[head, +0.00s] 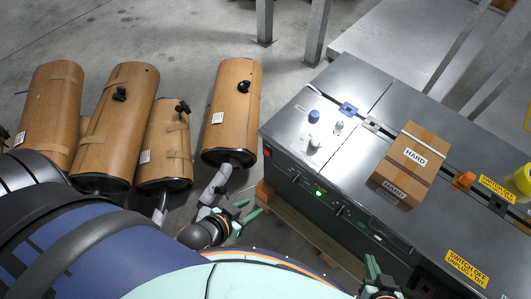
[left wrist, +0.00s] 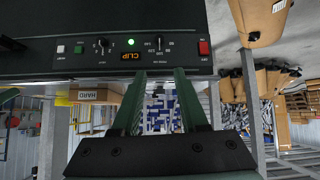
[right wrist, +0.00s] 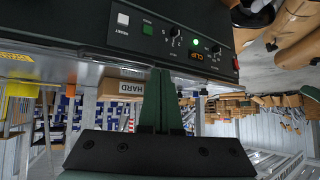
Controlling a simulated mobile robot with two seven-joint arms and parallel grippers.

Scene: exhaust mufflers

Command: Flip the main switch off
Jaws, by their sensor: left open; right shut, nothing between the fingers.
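The red switch (left wrist: 203,48), apparently the main switch, sits at the end of the machine's dark control panel in the left wrist view. It also shows at the panel's end in the right wrist view (right wrist: 236,63), and as a small red spot in the head view (head: 267,152). Its on or off position is too small to tell. A green light (left wrist: 131,42) is lit on the panel. My left gripper (head: 250,210) is open and empty, in front of the panel and apart from the switch. My right gripper (right wrist: 161,75) is shut and empty, farther along the machine front.
The panel also has a white reset button (right wrist: 123,19), a green button (right wrist: 147,28) and knobs (left wrist: 103,45). A carton marked HARD (head: 416,157) rests on the machine top (head: 345,75). Several brown cylinders (head: 234,100) stand left of the machine, near my left arm.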

